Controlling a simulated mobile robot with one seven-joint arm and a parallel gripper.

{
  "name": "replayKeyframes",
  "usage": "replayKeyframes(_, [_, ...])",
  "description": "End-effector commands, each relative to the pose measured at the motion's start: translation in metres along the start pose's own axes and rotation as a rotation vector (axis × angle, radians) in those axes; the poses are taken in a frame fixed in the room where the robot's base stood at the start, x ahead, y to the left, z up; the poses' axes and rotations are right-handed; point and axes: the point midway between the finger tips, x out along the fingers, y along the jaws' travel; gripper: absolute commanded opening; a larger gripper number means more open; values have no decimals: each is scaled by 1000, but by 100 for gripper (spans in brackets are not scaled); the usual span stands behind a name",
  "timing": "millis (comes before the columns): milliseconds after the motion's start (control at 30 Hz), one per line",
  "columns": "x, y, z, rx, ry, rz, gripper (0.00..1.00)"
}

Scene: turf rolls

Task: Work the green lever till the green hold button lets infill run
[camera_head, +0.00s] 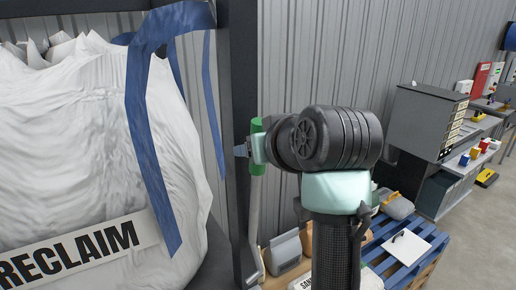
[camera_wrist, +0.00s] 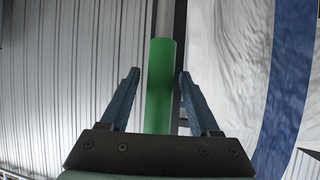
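The green lever grip (camera_head: 258,146) sits at the top of a grey metal rod (camera_head: 254,215), beside a dark upright post. In the wrist view the green grip (camera_wrist: 160,85) stands between the two blue fingers of my gripper (camera_wrist: 158,74). The fingers are apart. A gap shows on the grip's left; the right finger is very near it, and I cannot tell if it touches. In the head view my gripper (camera_head: 241,150) reaches across the grip, with a blue fingertip past it. I cannot make out the green hold button in either view.
A big white bag marked RECLAIM (camera_head: 90,140) with blue straps hangs left of the dark post (camera_head: 240,90). A grey cabinet (camera_head: 422,120) and wall boxes stand at the right. Open floor (camera_head: 480,235) shows lower right.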

Motion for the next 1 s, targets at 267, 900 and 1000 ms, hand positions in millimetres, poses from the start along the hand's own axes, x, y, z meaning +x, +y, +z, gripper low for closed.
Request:
replayKeyframes(267, [0,0,2,1,-5,-1,67])
replayKeyframes(900, [-105,1,3,-1,1,3,67])
replayKeyframes(1000, [-119,1,1,0,-1,3,67])
